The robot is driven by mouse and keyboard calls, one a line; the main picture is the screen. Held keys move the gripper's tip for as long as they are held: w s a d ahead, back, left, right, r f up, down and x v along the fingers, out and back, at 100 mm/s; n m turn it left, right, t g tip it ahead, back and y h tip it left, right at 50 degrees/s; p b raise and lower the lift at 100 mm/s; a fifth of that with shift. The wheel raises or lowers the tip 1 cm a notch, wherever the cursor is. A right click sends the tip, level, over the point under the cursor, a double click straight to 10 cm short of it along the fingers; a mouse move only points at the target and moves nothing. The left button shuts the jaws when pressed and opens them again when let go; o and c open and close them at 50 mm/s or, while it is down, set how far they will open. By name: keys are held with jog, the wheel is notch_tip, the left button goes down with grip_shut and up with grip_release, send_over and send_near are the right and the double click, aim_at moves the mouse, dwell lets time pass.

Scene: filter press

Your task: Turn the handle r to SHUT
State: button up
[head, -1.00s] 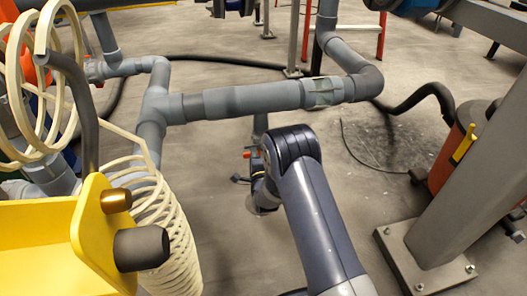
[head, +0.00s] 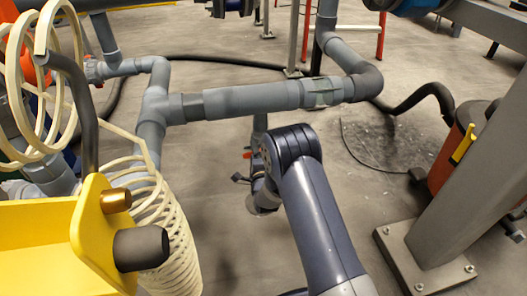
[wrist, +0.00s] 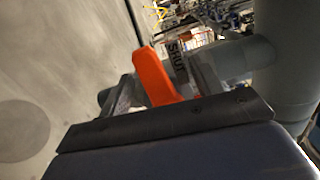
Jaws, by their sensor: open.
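An orange handle (wrist: 155,76) stands up between the two fingers of my gripper (wrist: 165,88) in the wrist view. The gripper is open, with one finger on each side of the handle. I cannot tell whether either finger touches it. A dark label reading SHUT (wrist: 176,53) is just behind the handle, beside a grey pipe (wrist: 240,58). The base of the handle is hidden behind my gripper body. In the head view a small orange-red piece (head: 247,155) shows left of my arm, likely the same handle; my fingers are hidden there.
A thick grey pipe (head: 250,100) crosses above my arm in the head view. A yellow bracket (head: 90,235) and a cream coiled hose (head: 165,225) stand at left. A grey post (head: 450,190) on a bolted plate stands at right.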

jog(key=v, duration=0.6)
jog(key=shift+s, duration=0.4)
jog(key=shift+w, duration=0.15)
jog(key=x, duration=0.6)
jog(key=shift+w, duration=0.25)
jog(key=shift+w+f+n, duration=0.15)
jog(key=shift+n, duration=0.15)
jog(key=shift+f+n, duration=0.25)
jog(key=shift+n, duration=0.55)
jog(key=shift+f+n, duration=0.25)
jog(key=shift+n, duration=0.55)
